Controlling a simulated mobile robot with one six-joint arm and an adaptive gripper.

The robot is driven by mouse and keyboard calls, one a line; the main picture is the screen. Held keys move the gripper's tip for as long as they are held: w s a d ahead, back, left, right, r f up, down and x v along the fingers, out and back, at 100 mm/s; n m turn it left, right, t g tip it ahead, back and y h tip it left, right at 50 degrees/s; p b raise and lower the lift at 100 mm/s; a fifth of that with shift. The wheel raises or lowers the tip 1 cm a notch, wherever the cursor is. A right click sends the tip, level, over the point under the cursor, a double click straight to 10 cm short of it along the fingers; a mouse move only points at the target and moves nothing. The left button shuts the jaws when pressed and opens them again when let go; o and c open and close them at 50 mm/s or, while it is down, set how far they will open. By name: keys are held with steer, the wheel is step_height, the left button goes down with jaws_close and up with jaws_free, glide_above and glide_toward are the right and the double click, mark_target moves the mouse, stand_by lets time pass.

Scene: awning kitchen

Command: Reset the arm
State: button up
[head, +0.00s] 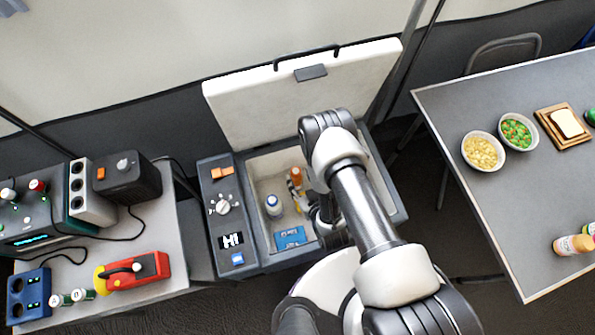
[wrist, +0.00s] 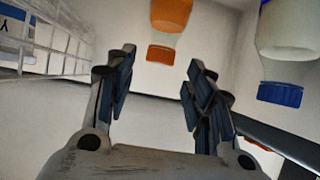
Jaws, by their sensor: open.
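My gripper (wrist: 160,80) is open in the wrist view, with its two dark padded fingers apart and nothing between them. In the head view my arm reaches over the open cooler (head: 255,170), and my gripper (head: 322,212) is low inside its right part, largely hidden by the arm. In the wrist view an orange bottle (wrist: 170,14) with an orange cap is beyond the fingertips. A white bottle (wrist: 287,30) with a blue cap is at the upper right. Neither bottle is held.
The cooler's lid (head: 300,95) stands open behind the arm. Inside are a blue packet (head: 290,238) and bottles. A side table (head: 190,215) with devices and a red tool (head: 140,270) is left. A grey table (head: 500,200) with bowls is right. A wire rack (wrist: 50,45) is near the gripper.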

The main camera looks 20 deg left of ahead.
steer(key=shift+v, duration=1)
steer(key=shift+w, duration=0.1)
